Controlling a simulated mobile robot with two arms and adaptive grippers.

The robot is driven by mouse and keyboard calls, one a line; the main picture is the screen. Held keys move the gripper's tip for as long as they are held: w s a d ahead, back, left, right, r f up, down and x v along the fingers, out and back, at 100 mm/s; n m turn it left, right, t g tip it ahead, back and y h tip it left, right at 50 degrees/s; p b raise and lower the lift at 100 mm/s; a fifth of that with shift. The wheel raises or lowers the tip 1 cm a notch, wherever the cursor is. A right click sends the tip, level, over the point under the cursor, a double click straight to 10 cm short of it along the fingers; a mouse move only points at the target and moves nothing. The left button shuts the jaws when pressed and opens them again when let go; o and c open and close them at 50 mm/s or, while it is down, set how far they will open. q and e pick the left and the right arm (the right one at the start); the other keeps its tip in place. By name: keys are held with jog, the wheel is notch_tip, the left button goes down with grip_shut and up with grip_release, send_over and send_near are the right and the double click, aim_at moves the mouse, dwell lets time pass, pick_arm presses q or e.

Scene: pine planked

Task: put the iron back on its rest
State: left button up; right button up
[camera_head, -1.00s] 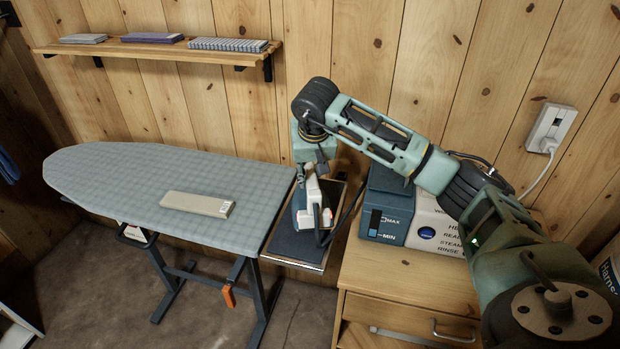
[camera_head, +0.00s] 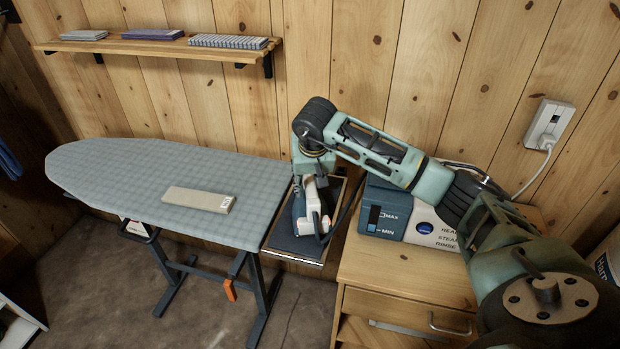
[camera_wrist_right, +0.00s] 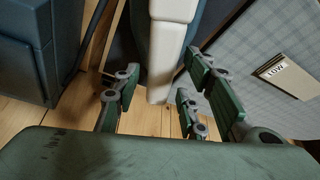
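The iron (camera_head: 312,206), white and dark blue-grey with a red-orange part, is on the dark rest panel (camera_head: 290,248) at the right end of the ironing board. My right gripper (camera_head: 315,180) comes down over its top from above. In the right wrist view, the iron's pale handle (camera_wrist_right: 171,60) runs between the spread fingers of my right gripper (camera_wrist_right: 163,82). A gap shows on the left side of the handle; contact on the right side is unclear. The iron's underside is largely hidden. My left gripper is not in view.
The ironing board (camera_head: 120,200) carries a beige labelled block (camera_head: 198,199). A wooden cabinet (camera_head: 405,268) on the right bears a blue-and-white box (camera_head: 395,218) close beside the rest. A wall shelf (camera_head: 150,48) holds folded cloths. A plug sits in the wall outlet (camera_head: 549,124).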

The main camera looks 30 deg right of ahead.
jog(key=shift+r, duration=0.1)
jog(key=b+v, duration=0.2)
jog(key=v, duration=1)
jog(key=shift+w, duration=0.1)
